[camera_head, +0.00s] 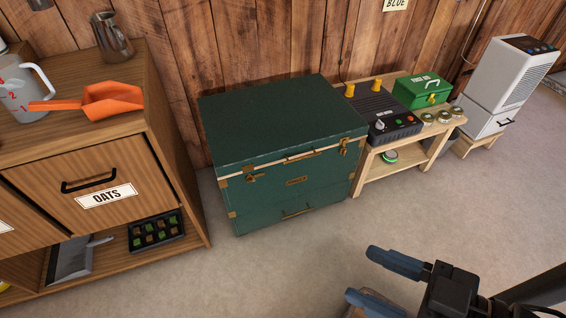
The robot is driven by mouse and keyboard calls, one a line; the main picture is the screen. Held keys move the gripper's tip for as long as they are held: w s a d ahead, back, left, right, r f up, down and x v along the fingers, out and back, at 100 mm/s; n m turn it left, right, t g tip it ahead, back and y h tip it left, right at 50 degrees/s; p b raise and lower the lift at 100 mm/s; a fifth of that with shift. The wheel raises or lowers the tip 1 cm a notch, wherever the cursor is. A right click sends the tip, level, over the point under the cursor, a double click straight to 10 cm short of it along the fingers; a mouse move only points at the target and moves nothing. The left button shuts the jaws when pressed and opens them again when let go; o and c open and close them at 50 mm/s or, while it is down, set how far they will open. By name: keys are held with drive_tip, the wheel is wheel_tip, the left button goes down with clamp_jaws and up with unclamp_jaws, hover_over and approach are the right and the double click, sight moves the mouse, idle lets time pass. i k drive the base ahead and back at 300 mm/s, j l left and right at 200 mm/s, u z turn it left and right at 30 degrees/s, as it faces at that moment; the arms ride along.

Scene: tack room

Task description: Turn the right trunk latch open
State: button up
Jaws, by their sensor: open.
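A dark green trunk (275,120) with brass-coloured corners stands on the floor against the wood wall, its lid down. The right trunk latch (343,147) is a small brass piece near the right end of the front, just below the lid edge. It looks upright, but it is too small to tell its exact position. The left latch (254,177) is near the left end and looks closer to level. My gripper (364,275) is at the lower right, open and empty, in front of the trunk and well apart from it.
A wooden cabinet (168,125) with an orange scoop (100,102) stands left of the trunk. A low wooden bench (384,168) with a black device (385,112) and a green box (421,91) stands close on the right. The floor (270,265) in front is clear.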

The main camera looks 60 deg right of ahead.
sight(342, 150)
drive_tip(key=z, duration=1.4)
drive_tip(key=l+z, duration=0.25)
drive_tip(key=l, duration=0.35)
drive_tip(key=k, duration=0.05)
